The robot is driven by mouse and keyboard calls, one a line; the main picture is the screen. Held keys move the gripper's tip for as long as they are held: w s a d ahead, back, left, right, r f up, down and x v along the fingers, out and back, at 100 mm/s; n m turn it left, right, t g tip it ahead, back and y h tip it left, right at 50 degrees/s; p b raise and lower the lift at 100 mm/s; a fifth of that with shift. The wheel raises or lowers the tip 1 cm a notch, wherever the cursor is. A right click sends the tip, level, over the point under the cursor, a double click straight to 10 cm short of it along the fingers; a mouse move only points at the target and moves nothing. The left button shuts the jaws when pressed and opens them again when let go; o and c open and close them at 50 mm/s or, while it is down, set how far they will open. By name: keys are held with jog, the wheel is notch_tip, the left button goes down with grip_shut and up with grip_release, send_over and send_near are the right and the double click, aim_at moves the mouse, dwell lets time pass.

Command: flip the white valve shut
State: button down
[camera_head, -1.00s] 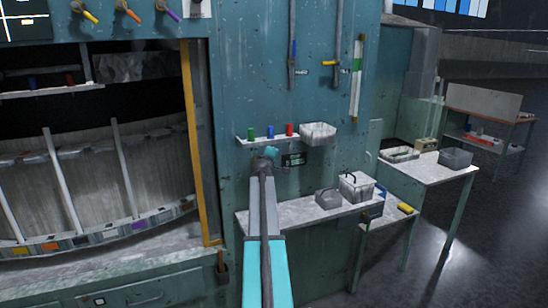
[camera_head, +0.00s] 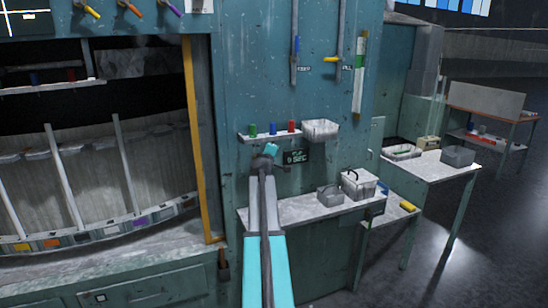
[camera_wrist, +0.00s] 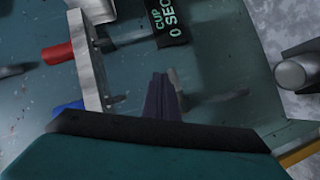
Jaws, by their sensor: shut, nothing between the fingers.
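I cannot pick out a white valve for certain in either view. Coloured valve handles show at the top left of the head view: a yellow one (camera_head: 93,12), an orange one (camera_head: 133,9) and a purple one (camera_head: 174,8). Two upright pipes on the teal wall carry a blue handle (camera_head: 295,45) and a yellow handle (camera_head: 331,59). My gripper (camera_head: 270,150) is in front of the wall, just below the small shelf. In the wrist view its dark fingers (camera_wrist: 161,98) are together and empty, pointing towards the wall.
The small shelf (camera_head: 262,137) bears green, blue and red items, with a white bin (camera_head: 320,131) beside it. A dark display (camera_head: 295,157) hangs right of my gripper; the wrist view shows it reading "CUP 0 SEC" (camera_wrist: 168,22). A bench (camera_head: 300,211) with boxes stands below.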

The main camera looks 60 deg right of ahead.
jog(key=b+v, duration=0.2)
jog(key=v, duration=0.8)
jog(key=shift+a+b, duration=0.25)
jog(key=shift+b, duration=0.1)
jog(key=shift+s, duration=0.15)
